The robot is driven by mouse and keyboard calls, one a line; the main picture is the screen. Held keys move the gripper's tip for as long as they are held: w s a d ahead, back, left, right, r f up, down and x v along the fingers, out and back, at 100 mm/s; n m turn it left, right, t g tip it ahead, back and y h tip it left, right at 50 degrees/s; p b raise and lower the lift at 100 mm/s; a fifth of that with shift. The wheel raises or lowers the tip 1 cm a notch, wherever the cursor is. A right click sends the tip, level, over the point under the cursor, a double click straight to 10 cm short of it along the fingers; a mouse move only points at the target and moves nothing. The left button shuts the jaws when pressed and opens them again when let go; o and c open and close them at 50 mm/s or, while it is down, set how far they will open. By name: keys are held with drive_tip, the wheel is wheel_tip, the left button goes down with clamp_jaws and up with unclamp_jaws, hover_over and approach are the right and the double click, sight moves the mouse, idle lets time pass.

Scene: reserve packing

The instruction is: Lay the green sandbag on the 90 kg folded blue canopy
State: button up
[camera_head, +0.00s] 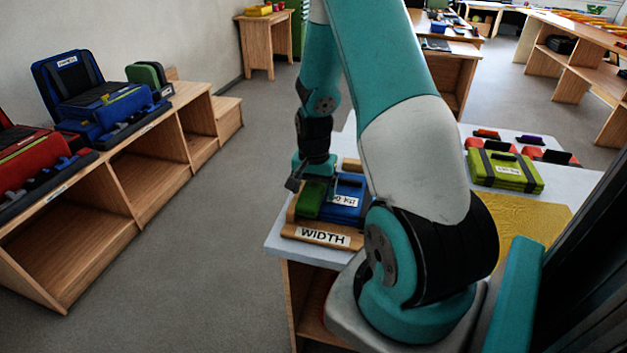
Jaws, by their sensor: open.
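A green block-shaped bag (311,202), which looks like the green sandbag, lies in a wooden tray marked WIDTH (322,237) on the pale table. Directly right of it in the tray is a blue folded bundle (347,212) with a white label; the label is too small to read surely, so I cannot tell if it is the 90 kg canopy. My gripper (305,183) is open, pointing down just above or at the green bag's far end. I cannot tell whether it touches the bag. My arm hides part of the table and the blue bundle's right side.
A yellow-green folded bundle (505,171) with dark straps lies on the table's right, beside a yellow mat (535,222) and several red items. A wooden shelf (150,165) at left holds a blue case (105,100), another green bag (146,75) and a red case (35,160). Grey floor between is clear.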

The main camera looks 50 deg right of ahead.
wheel_tip(320, 180, up, 17)
drive_tip(key=b, duration=0.2)
drive_tip(key=a+r+n+t+y, duration=0.1)
drive_tip(key=a+r+n, duration=0.2)
drive_tip(key=a+n, duration=1.05)
drive_tip(key=s+a+r+n+y, duration=0.1)
drive_tip(key=s+a+n, duration=0.2)
drive_tip(key=s+a, duration=0.3)
drive_tip(key=s+a+r+n+y, duration=0.1)
drive_tip(key=s+a, duration=0.5)
drive_tip(key=a, duration=0.8)
drive_tip(key=shift+a+n+g+y, duration=0.2)
drive_tip(key=shift+n+g+y, duration=0.25)
drive_tip(key=shift+n, duration=0.7)
drive_tip(key=shift+s, duration=0.1)
